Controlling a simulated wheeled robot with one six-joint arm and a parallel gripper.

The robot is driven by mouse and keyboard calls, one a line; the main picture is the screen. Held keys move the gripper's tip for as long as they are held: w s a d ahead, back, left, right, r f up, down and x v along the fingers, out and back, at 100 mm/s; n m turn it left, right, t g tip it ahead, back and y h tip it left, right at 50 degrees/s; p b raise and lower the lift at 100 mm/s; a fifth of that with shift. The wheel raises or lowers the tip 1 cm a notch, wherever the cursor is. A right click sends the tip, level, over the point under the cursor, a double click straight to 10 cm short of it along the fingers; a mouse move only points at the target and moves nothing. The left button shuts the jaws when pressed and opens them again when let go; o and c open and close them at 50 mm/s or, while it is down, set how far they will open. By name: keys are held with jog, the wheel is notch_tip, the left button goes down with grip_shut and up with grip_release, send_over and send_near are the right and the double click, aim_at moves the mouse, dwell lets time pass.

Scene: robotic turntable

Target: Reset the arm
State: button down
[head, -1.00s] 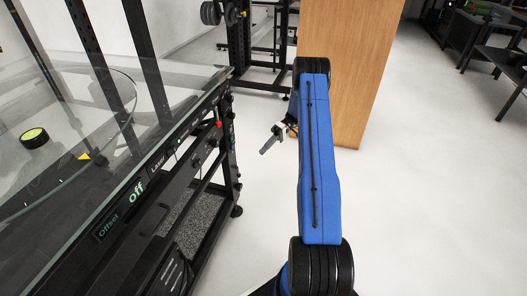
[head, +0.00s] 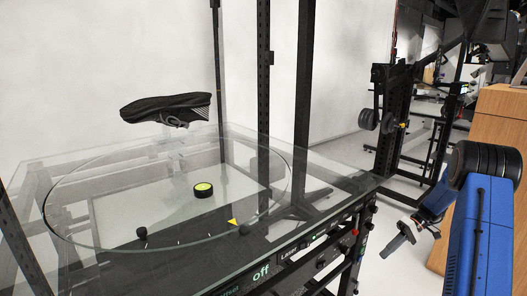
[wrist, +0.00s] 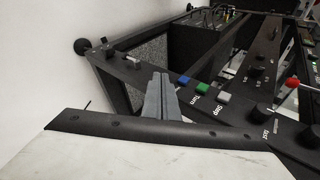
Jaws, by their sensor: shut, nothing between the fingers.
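My gripper (head: 386,252) hangs from my blue arm (head: 480,240) at the lower right of the head view, over the pale floor beside the turntable's front frame. Its grey fingers are shut and empty. In the wrist view the fingers (wrist: 162,80) lie together in front of the control panel (wrist: 190,95). Blue, green (wrist: 202,86) and white buttons show just right of the fingertips; I cannot tell whether they touch the panel.
The glass turntable (head: 120,249) fills the left. A wooden cabinet (head: 498,106) stands behind my arm. A red-topped lever (wrist: 291,83) juts from the panel.

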jog(key=s+a+r+m+t+h, duration=0.1)
jog(key=s+a+r+h, duration=0.2)
jog(key=s+a+r, duration=0.6)
jog(key=s+a+r+m+t+h, duration=0.1)
jog(key=s+a+r+h, duration=0.2)
jog(key=s+a+r, duration=0.65)
jog(key=s+r+m+t+h, duration=0.1)
jog(key=s+r+t+h, duration=0.1)
jog(key=s, duration=0.8)
jog(key=s+a+r+t+h, duration=0.1)
jog(key=s+t, duration=0.3)
jog(key=s, duration=0.6)
jog(key=shift+s+a+r+m+h, duration=0.25)
jog(key=shift+r+m+h, duration=0.15)
jog(key=shift+r, duration=0.45)
